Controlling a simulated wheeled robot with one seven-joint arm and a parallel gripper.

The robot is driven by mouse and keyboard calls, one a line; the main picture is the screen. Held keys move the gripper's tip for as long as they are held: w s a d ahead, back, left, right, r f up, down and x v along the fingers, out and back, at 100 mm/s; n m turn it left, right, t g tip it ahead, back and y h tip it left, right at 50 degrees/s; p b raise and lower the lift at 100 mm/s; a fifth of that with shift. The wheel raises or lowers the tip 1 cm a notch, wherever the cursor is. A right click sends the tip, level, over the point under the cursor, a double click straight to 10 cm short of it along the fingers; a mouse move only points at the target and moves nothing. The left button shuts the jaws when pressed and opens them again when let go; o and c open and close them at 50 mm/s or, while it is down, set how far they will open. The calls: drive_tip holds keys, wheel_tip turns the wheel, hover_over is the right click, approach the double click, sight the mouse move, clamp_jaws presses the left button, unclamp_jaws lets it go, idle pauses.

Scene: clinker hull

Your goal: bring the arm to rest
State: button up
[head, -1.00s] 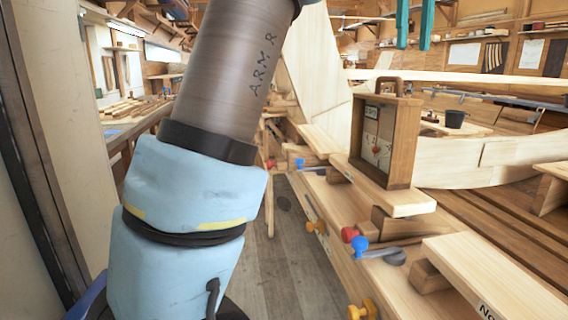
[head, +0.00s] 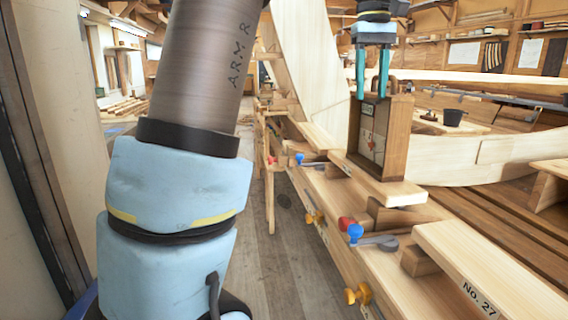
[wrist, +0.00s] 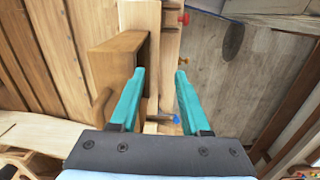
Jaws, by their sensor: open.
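My gripper (head: 372,74) shows at the top of the head view, its two teal fingers apart and pointing down. In the wrist view my gripper (wrist: 159,82) is open, with nothing held between the fingers. In the head view the fingers overlap the top of a wooden box (head: 397,140) with a handle and a glazed front, standing upright on a plank. The box also shows in the wrist view (wrist: 112,65), to the left of the fingers. I cannot tell whether the fingers touch it.
A pale plank (head: 490,268) marked No. 27 lies at the front right. Blue-, red- and yellow-knobbed pegs, one blue (head: 355,233), line the bench edge. A dark bucket (head: 452,117) stands farther back. Bare floor (head: 268,250) lies left of the bench.

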drive_tip(key=a+f+m, duration=0.1)
drive_tip(key=a+f, duration=1.1)
drive_tip(key=f, duration=0.3)
drive_tip(key=s+a+f+m+t, duration=0.1)
drive_tip(key=s+a+f, duration=0.9)
drive_tip(key=a+f, duration=0.2)
wheel_tip(320, 180, down, 2)
drive_tip(key=shift+s+a+f+m+t, duration=0.1)
drive_tip(key=shift+s+a+m+t, duration=0.1)
drive_tip(key=shift+a+m+t, duration=0.2)
